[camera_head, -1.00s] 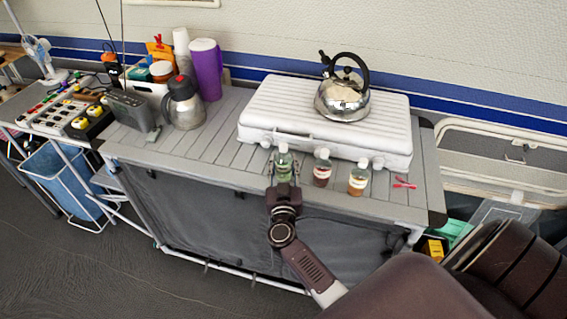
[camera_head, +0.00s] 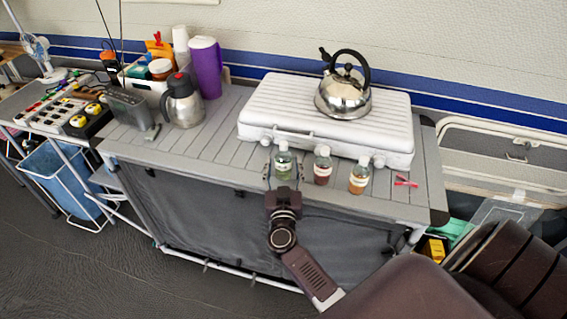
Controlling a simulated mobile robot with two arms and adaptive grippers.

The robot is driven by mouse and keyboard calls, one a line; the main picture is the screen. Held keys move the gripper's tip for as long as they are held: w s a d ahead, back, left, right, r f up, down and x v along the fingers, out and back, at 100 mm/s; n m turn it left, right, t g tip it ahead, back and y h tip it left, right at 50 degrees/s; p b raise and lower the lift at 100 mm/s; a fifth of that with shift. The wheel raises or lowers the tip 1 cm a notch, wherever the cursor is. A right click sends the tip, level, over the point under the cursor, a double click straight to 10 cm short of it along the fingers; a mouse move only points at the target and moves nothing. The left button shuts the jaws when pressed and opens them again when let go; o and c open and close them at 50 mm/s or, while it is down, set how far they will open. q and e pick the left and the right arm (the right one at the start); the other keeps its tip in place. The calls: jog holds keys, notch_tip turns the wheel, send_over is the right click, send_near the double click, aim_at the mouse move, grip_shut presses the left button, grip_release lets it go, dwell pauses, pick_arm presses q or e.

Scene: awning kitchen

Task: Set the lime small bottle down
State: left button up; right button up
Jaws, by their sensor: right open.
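The lime small bottle (camera_head: 284,161), greenish with a white cap, stands upright on the slatted grey table (camera_head: 215,150) near its front edge, in front of the white case. My right gripper (camera_head: 282,176) is open, with its fingers on either side of the bottle. Whether the fingers touch the bottle is too small to tell. My left gripper is not in view.
A dark red bottle (camera_head: 323,168) and an orange bottle (camera_head: 358,178) stand close to the right. Red clips (camera_head: 405,181) lie beyond them. The white case (camera_head: 275,110) behind bears a steel kettle (camera_head: 343,95). The table left of the bottle is clear.

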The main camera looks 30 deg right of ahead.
aim_at(284, 167)
jog(key=v, duration=0.6)
jog(key=shift+s+r, duration=0.15)
jog(key=shift+r, duration=0.1)
